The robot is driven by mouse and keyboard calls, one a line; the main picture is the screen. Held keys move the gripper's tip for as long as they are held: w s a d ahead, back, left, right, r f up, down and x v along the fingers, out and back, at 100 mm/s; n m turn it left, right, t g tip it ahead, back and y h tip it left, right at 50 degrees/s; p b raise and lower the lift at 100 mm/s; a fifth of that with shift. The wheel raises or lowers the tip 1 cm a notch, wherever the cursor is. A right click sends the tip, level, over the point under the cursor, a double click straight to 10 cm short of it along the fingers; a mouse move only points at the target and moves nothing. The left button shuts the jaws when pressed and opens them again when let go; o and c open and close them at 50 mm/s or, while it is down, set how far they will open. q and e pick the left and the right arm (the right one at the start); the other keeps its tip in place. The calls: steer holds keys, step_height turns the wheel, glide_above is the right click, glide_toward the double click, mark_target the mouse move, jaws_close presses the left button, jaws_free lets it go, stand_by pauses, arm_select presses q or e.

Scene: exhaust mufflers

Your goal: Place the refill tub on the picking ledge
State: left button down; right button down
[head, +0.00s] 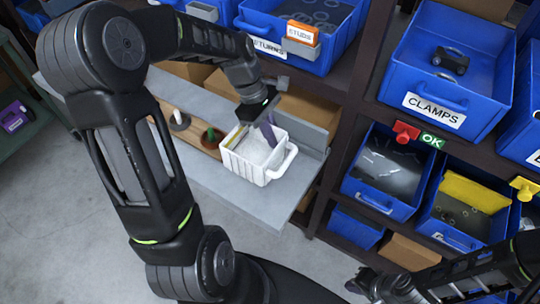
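The white refill tub (250,167) has ribbed walls and a loop handle at its right side. It appears upright over the grey picking ledge (283,203), near the ledge's right end. Whether its base touches the ledge is hard to tell. My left gripper (265,118) is above the tub's back rim, pointing down. A thin purple piece shows just below it at the tub. The fingertips are too small and dark to tell whether they grip the rim. My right gripper (383,290) is at the bottom edge, away from the tub; its opening is unclear.
A wooden board with small pegs (211,138) lies on the ledge left of the tub. Blue bins fill the shelves at right, including a CLAMPS bin (433,107). A RETURNS bin (265,48) with an orange STUDS box (302,33) stands behind. Open floor lies in front.

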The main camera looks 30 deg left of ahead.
arm_select(q)
steer(key=shift+f, duration=1.35)
steer(key=shift+f, duration=0.1)
steer(key=shift+f, duration=1.8)
steer(key=shift+f, duration=0.1)
steer(key=c, duration=1.6)
jaws_free()
steer(key=b+v, duration=0.1)
steer(key=v, duration=1.1)
